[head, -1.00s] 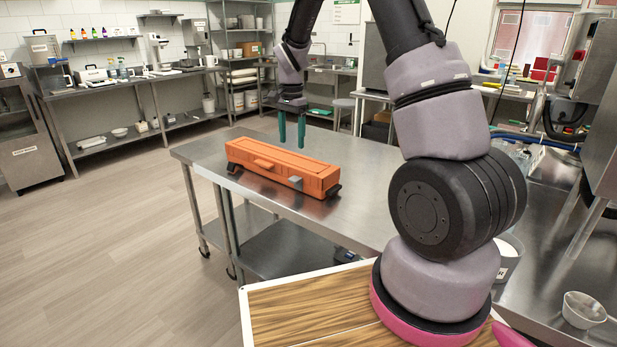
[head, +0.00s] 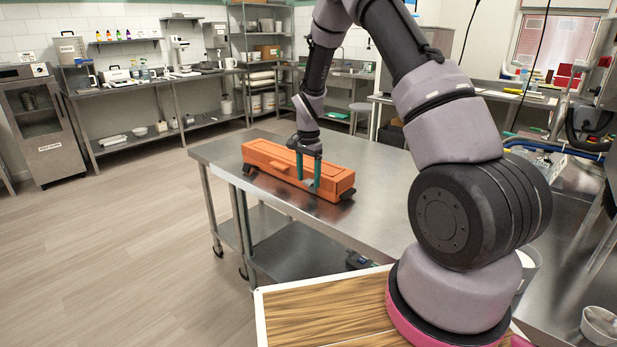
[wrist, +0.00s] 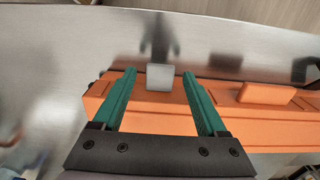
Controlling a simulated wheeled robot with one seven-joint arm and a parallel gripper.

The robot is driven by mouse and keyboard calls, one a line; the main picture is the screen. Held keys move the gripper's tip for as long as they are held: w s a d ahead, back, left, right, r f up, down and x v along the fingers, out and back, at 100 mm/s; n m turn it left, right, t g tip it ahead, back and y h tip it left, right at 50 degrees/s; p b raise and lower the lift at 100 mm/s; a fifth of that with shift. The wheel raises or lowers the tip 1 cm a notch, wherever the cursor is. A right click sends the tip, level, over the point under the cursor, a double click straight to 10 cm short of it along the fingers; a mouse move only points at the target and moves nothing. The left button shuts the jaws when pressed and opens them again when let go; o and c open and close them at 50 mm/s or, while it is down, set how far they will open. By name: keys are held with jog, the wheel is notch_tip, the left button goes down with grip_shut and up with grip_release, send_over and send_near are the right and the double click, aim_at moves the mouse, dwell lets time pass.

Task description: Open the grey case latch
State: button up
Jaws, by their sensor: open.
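The long orange case (head: 262,155) lies closed on the steel table, and its orange side shows in the wrist view (wrist: 160,122). The grey latch (wrist: 160,77) is a small pale square on the case's edge. In the wrist view it sits between the tips of my gripper (wrist: 158,78), apart from both green fingers. In the head view my gripper (head: 309,178) is open over the near end of the case, and its fingers partly hide the grey latch (head: 308,184). I cannot tell whether the fingertips touch the case.
The steel table (head: 350,210) is clear around the case. Black pieces (head: 249,169) stick out from the case. An orange handle (wrist: 267,94) is on the case, right of the latch. A back counter (head: 165,80) with appliances is far off.

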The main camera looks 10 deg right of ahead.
aim_at(298, 204)
grip_shut()
jog(key=shift+a, duration=0.1)
jog(key=shift+s+a+f+t+h, duration=0.2)
jog(key=shift+s+a+t+h, duration=0.1)
jog(key=shift+a+t+h, duration=0.25)
jog(key=shift+s+a+f+t+h, duration=0.25)
jog(key=shift+t+h, duration=0.1)
jog(key=shift+h, duration=0.3)
jog(key=shift+s+a+f+t+h, duration=0.2)
jog(key=shift+a+f+t+h, duration=0.15)
jog(key=shift+h, duration=0.2)
jog(key=shift+s+a+f+t+h, duration=0.15)
jog(key=shift+s+a+t+h, duration=0.05)
jog(key=shift+t+h, duration=0.3)
jog(key=h, duration=0.1)
jog(key=f+t, duration=0.1)
jog(key=h, duration=0.1)
jog(key=shift+s+a+f+t+h, duration=0.2)
jog(key=shift+s+a+t+h, duration=0.1)
jog(key=shift+a+t+h, duration=0.05)
jog(key=shift+s+a+f+t+h, duration=0.1)
jog(key=shift+a+f+t+h, duration=0.05)
jog(key=shift+f+t+h, duration=0.4)
jog(key=shift+s+a+f+t+h, duration=0.15)
jog(key=shift+f+t+h, duration=0.25)
jog(key=shift+h, duration=0.25)
jog(key=shift+f, duration=0.1)
